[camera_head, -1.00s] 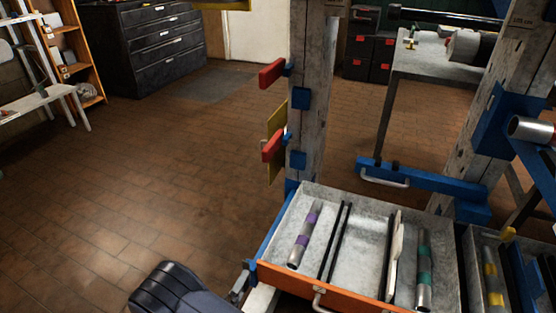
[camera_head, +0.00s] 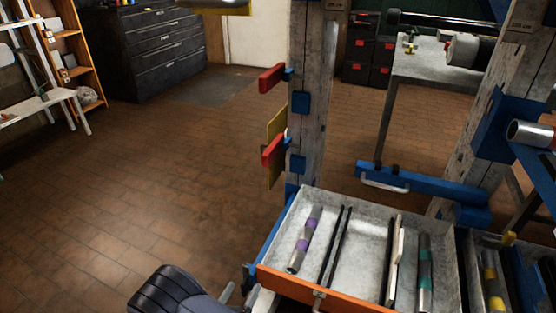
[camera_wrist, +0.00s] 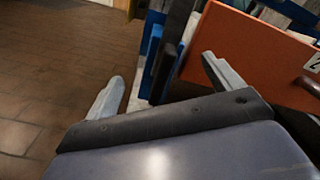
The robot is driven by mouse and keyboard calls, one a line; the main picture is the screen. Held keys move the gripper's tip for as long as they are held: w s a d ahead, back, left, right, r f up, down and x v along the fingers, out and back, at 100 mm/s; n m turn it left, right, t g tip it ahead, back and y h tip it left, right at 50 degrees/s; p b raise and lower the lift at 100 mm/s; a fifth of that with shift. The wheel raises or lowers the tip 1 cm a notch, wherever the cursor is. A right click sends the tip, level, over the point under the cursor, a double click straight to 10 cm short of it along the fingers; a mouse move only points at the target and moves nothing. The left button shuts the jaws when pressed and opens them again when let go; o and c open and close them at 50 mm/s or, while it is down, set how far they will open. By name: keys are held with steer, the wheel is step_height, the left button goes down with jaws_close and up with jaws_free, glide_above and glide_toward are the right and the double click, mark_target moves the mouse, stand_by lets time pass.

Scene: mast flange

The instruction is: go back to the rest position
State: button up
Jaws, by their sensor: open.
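My gripper (camera_wrist: 162,72) shows in the wrist view with its two pale fingers spread wide and nothing between them. It is close to the orange front (camera_wrist: 255,55) of a drawer, just to the left of it. In the head view my dark arm end is at the bottom, left of the open drawer (camera_head: 365,225). Only part of the gripper shows there. The drawer holds a grey tube with purple bands (camera_head: 304,240), a tube with teal bands (camera_head: 424,275), thin black bars and a pale flat piece.
A wooden mast (camera_head: 307,110) with red handles (camera_head: 272,150) and blue brackets stands behind the drawer. A second tray at the right holds a yellow-banded tube (camera_head: 493,283). A workbench (camera_head: 440,65) stands at the back right. The tiled floor on the left is clear.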

steer(key=m+p, duration=0.1)
steer(key=m, duration=0.5)
steer(key=shift+d, duration=0.1)
steer(key=shift+s+m, duration=0.2)
steer(key=shift+m, duration=0.1)
steer(key=shift+s+a, duration=0.2)
steer(key=shift+s, duration=0.15)
